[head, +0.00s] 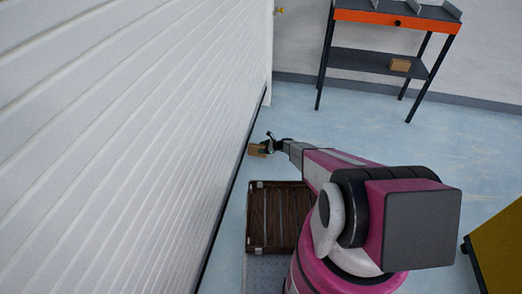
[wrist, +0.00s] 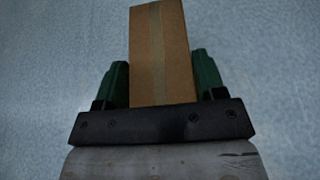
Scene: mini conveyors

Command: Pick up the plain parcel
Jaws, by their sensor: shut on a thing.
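A plain brown parcel (wrist: 160,50) with a strip of tape along it fills the middle of the wrist view. My gripper (wrist: 160,80) has its two green fingers on either side of the parcel and is shut on it. In the head view the parcel (head: 257,150) shows small at the tip of my gripper (head: 267,146), close to the white slatted wall. Blue floor shows around it in the wrist view; I cannot tell its exact height above the floor.
The white slatted wall (head: 120,120) runs along the left. A brown slatted crate or pallet (head: 250,218) lies beside my arm. An orange-edged table (head: 395,19) stands at the back, with a small brown box (head: 400,65) on its lower shelf. A yellow object (head: 498,250) is at right.

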